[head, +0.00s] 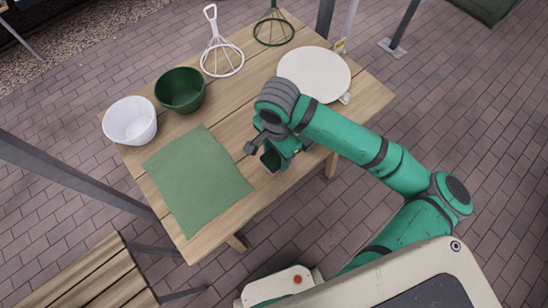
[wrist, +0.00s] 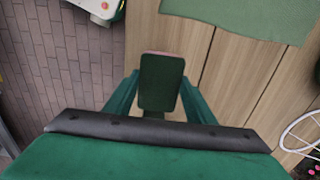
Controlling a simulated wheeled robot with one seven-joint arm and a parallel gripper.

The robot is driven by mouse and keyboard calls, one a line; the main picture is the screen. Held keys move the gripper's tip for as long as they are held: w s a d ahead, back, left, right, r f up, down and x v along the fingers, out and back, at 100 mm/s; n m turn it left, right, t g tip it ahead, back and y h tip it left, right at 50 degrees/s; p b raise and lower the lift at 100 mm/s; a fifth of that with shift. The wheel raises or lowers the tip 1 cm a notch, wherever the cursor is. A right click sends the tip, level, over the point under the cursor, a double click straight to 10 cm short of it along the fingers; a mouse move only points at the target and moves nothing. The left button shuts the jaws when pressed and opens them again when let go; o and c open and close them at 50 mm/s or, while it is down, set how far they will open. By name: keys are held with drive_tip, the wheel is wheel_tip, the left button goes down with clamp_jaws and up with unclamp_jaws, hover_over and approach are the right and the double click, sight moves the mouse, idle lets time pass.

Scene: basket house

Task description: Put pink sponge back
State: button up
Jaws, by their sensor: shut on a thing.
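My gripper (head: 280,155) is low over the right front part of the wooden table (head: 222,220), to the right of the green cloth. In the wrist view its two green fingers (wrist: 158,98) are shut on the sponge (wrist: 161,82), one on each side. The sponge shows a dark green face there, with a thin pink edge at its far end. In the head view the sponge (head: 269,161) is partly hidden by the gripper. I cannot tell whether it touches the table.
The green cloth (head: 197,180) lies flat at left. A white bowl (head: 130,121) and a green bowl (head: 180,91) stand behind it. White (head: 221,58) and green (head: 273,28) wire-ended tools are at the back. A cream plate (head: 314,73) lies behind my gripper.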

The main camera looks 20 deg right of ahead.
sight(274, 156)
drive_tip(key=shift+w+a+f, duration=0.15)
drive_tip(key=shift+f, duration=0.8)
drive_tip(key=shift+w+a+f, duration=0.1)
drive_tip(key=shift+a+f, duration=0.05)
drive_tip(key=shift+f, duration=0.8)
drive_tip(key=shift+f, duration=0.2)
drive_tip(key=o, duration=1)
drive_tip(key=shift+r, duration=0.1)
wheel_tip(274, 156, up, 12)
drive_tip(key=shift+r, duration=0.1)
